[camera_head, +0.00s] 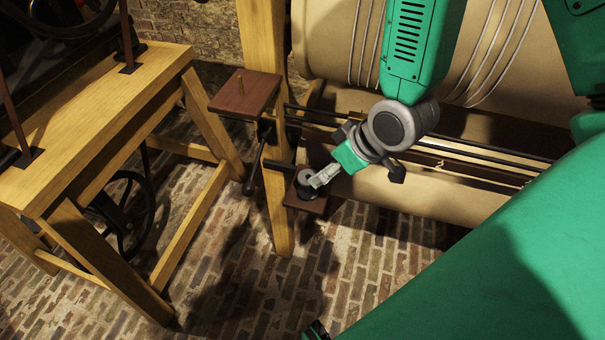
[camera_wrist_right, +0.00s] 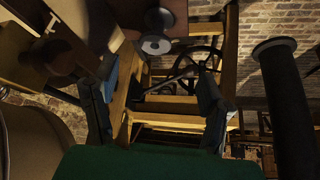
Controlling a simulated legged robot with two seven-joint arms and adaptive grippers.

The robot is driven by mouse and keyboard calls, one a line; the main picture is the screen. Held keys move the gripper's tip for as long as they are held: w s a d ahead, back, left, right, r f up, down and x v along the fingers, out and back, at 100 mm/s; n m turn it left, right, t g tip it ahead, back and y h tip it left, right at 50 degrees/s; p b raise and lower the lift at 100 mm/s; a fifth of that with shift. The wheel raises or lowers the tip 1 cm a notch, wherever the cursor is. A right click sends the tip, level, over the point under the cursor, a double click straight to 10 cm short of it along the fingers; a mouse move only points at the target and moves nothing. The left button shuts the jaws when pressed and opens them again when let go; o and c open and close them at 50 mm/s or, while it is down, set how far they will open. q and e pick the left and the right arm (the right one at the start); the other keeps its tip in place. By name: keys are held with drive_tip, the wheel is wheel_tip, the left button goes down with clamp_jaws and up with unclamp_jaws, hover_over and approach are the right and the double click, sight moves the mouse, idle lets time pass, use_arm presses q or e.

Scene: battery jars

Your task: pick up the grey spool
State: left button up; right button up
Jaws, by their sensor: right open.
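The grey spool (camera_head: 304,178) stands upright on a small brown shelf (camera_head: 291,199) fixed to a wooden post. My right gripper (camera_head: 318,181) comes down from the upper right, and its grey fingers overlap the spool's right side in the head view. Whether they touch it I cannot tell. In the right wrist view the spool (camera_wrist_right: 155,44) shows a pale round flange with a dark hub, above the middle of the picture. There my right gripper (camera_wrist_right: 155,100) is open, its two dark fingers wide apart with nothing held between them. My left gripper is not in view.
A higher brown shelf (camera_head: 245,92) with a peg sits on the wooden post (camera_head: 276,215). A black handle (camera_head: 254,172) hangs beside the post. Dark rods (camera_head: 450,148) and a large beige drum (camera_head: 340,45) lie to the right. A wooden table (camera_head: 90,110) stands left.

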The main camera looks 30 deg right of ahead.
drive_tip(key=b, duration=0.2)
hover_over(306, 192)
drive_tip(key=s+d, duration=0.1)
drive_tip(key=d, duration=0.2)
drive_tip(key=f, duration=0.5)
drive_tip(key=shift+s+a+f, duration=0.1)
drive_tip(key=shift+a, duration=0.15)
drive_tip(key=shift+b+x, duration=0.35)
drive_tip(key=shift+x, duration=2.75)
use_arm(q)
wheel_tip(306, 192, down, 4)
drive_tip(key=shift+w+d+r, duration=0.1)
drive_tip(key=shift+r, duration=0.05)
use_arm(e)
drive_tip(key=shift+d, duration=0.1)
drive_tip(key=c, duration=1.1)
